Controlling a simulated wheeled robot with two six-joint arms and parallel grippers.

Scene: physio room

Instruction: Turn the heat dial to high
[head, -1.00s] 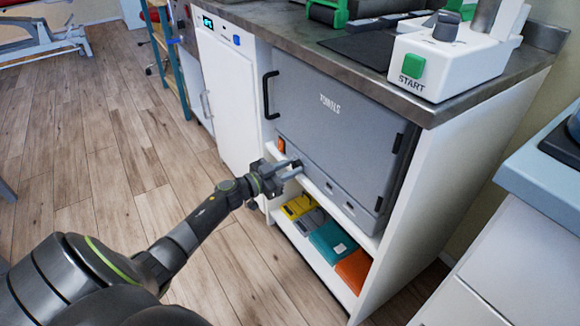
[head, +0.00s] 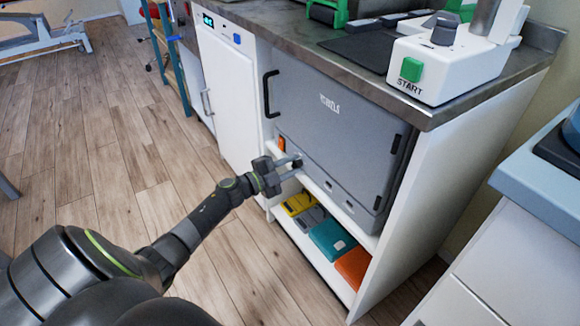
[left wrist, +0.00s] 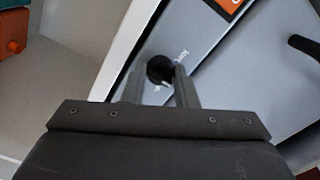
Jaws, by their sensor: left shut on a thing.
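The heat dial is a small round black knob on the lower front strip of the grey towel cabinet (head: 335,118). In the left wrist view the dial (left wrist: 160,69) sits between my two fingertips. Small lettering beside it is too blurred to read, and I cannot tell the dial's setting. In the head view my left gripper (head: 293,168) reaches the cabinet's lower left front and is shut on the dial, which the fingers largely hide there. My right gripper is not in view.
A shelf (head: 290,238) below the cabinet holds yellow, grey, teal and orange packs. A black door handle (head: 270,94) stands out above my gripper. A white device with a green start button (head: 411,69) stands on the worktop.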

